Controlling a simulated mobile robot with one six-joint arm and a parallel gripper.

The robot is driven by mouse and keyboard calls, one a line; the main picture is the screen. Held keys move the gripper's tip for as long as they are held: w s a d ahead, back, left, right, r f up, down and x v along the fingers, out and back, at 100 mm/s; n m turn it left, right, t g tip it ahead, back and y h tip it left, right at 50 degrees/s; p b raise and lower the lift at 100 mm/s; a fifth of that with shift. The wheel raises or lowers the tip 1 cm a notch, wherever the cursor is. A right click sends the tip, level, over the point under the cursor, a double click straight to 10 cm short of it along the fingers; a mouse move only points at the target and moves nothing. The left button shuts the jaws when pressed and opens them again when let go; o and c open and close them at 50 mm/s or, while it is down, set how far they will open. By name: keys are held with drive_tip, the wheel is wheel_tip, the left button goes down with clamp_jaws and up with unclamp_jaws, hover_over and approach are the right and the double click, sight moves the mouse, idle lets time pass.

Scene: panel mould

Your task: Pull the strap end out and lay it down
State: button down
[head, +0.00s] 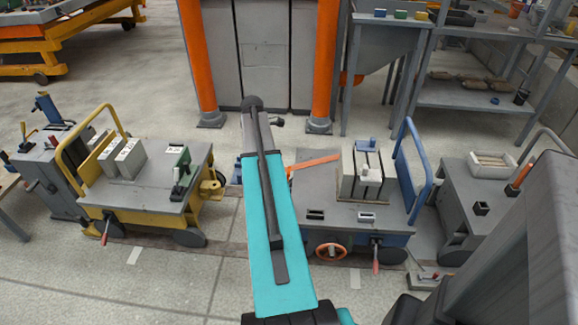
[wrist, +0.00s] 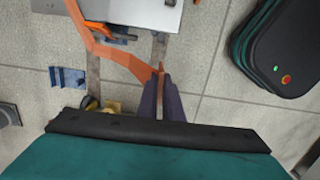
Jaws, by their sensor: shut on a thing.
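The orange strap (wrist: 118,57) shows in the wrist view. It comes down from the top left, bends, and runs to the right to my gripper (wrist: 160,92). My gripper is shut on the strap's end, and a thin orange strip shows between the two dark fingers. In the head view part of the strap (head: 315,162) lies across the far left of the blue-handled cart (head: 345,212). My teal arm hides my gripper and the strap's held end there.
The cart carries grey panels (head: 366,178) and has an orange handwheel (head: 331,251) at its front. A yellow cart (head: 140,195) stands to the left and a grey cart (head: 463,205) to the right. Orange posts (head: 326,65) stand behind. Floor in front is mostly clear.

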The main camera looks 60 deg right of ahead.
drive_tip(key=w+a+r, duration=0.4)
drive_tip(key=w+a, duration=0.7)
drive_tip(key=a, duration=0.3)
drive_tip(key=w+a+r, duration=0.2)
drive_tip(key=a+r, duration=0.1)
drive_tip(key=a, duration=1)
drive_tip(key=w+a+r, duration=0.3)
drive_tip(key=a, duration=1)
drive_tip(key=w+a+r, duration=0.3)
drive_tip(key=a, duration=1)
drive_tip(key=shift+w+a+r+n, duration=0.25)
drive_tip(key=shift+a+r+n, duration=0.05)
drive_tip(key=shift+a+r, duration=0.05)
drive_tip(key=shift+a, duration=0.1)
